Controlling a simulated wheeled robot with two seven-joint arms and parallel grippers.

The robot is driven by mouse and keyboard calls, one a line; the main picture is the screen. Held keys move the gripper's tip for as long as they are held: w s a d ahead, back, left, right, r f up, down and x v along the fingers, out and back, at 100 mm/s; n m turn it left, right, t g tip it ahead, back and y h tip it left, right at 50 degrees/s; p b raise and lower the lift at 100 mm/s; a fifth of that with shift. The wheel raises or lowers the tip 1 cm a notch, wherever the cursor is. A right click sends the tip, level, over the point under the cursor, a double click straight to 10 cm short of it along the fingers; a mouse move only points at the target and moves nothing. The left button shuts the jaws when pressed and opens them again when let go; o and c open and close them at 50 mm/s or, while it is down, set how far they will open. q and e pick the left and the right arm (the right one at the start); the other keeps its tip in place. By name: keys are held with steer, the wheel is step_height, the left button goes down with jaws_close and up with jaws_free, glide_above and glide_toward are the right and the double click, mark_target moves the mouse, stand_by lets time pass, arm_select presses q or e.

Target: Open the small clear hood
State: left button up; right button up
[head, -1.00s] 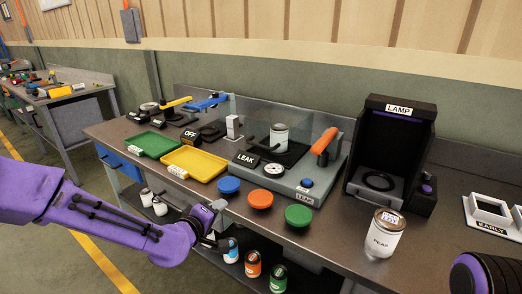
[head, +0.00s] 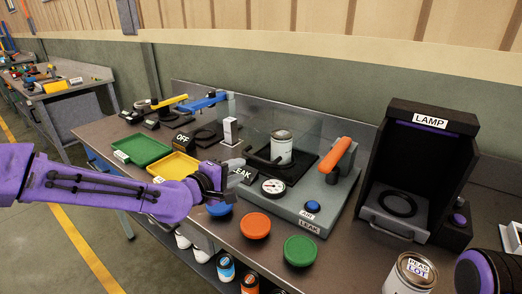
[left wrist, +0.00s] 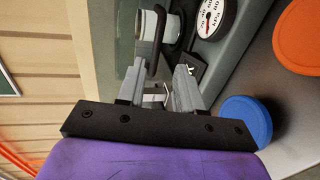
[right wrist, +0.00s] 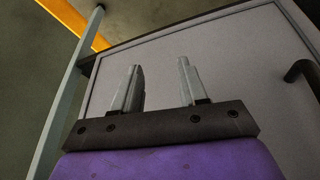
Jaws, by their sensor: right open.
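The small clear hood (head: 300,135) is a transparent cover on the grey leak tester, with a white can (head: 282,147) seen through it. It looks closed, though its edges are faint. A black bar handle (head: 262,162) is at its front; the handle also shows ahead of the fingers in the left wrist view (left wrist: 158,40). My right gripper (right wrist: 157,75) is open and empty, facing a grey panel below the bench.
The tester carries a gauge (head: 272,186) and an orange lever (head: 338,154). Blue (head: 219,208), orange (head: 255,226) and green (head: 300,250) discs lie in front. A black LAMP box (head: 420,165) stands right. Green (head: 141,150) and yellow (head: 174,166) trays lie left.

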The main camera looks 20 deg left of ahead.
mark_target(257, 159)
arm_select(q)
steer(key=p+x, duration=0.1)
steer(key=x, duration=0.9)
steer(key=shift+w+p, duration=0.35)
steer(key=shift+w, duration=0.05)
steer(key=shift+s+d+r, duration=0.1)
jaws_close()
